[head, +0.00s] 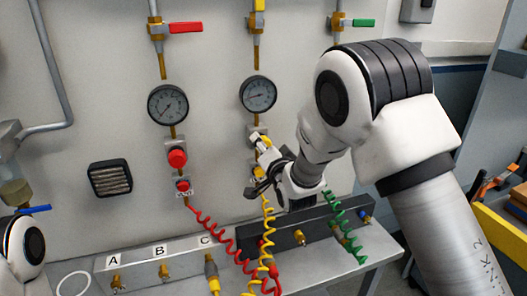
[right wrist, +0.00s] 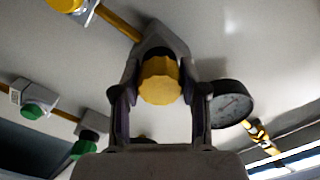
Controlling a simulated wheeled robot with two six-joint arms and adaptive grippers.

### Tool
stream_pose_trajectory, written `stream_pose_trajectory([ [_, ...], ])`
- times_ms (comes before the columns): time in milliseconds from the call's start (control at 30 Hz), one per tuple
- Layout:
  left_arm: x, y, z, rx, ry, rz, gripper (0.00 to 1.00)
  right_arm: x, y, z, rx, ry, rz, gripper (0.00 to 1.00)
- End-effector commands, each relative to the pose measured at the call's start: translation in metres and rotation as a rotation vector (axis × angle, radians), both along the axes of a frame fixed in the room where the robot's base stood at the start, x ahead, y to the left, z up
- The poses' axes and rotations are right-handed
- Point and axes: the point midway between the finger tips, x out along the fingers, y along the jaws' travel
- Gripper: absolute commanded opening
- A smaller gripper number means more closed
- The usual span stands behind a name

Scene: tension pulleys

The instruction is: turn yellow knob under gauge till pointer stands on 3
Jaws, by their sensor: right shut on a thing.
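In the head view my right gripper (head: 262,178) is at the wall just below the gauge and hides most of the knob. My left gripper is out of view.
A second gauge (head: 168,104) with a red knob (head: 177,156) below it is to the left. Coiled red (head: 215,232), yellow (head: 266,235) and green (head: 345,232) hoses hang near my right gripper. A rail marked A, B, C (head: 158,268) lies below.

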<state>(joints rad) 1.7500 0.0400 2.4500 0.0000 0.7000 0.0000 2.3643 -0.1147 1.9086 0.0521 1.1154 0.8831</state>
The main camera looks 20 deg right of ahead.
Motion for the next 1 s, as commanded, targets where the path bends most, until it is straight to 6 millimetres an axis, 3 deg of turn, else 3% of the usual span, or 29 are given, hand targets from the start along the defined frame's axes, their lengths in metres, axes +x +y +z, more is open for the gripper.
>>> stream_pose_trajectory([
  [333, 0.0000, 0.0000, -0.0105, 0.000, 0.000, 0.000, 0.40, -0.0002, 0.0006, -0.0018, 0.147, 0.008, 0.001, 0.08],
  [833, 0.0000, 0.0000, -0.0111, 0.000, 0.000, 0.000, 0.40, -0.0001, 0.0007, -0.0010, 0.170, 0.009, 0.002, 0.08],
  [867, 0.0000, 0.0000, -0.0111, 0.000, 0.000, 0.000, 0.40, -0.0001, 0.0007, -0.0010, 0.170, 0.009, 0.002, 0.47],
  [900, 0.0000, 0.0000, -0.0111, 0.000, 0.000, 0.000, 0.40, -0.0001, 0.0007, -0.0009, 0.170, 0.009, 0.002, 0.61],
  [933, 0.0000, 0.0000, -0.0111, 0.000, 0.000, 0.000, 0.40, -0.0001, 0.0007, -0.0009, 0.170, 0.009, 0.002, 0.69],
  [1000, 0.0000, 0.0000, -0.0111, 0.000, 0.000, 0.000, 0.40, -0.0001, 0.0006, -0.0007, 0.170, 0.008, 0.001, 0.69],
])
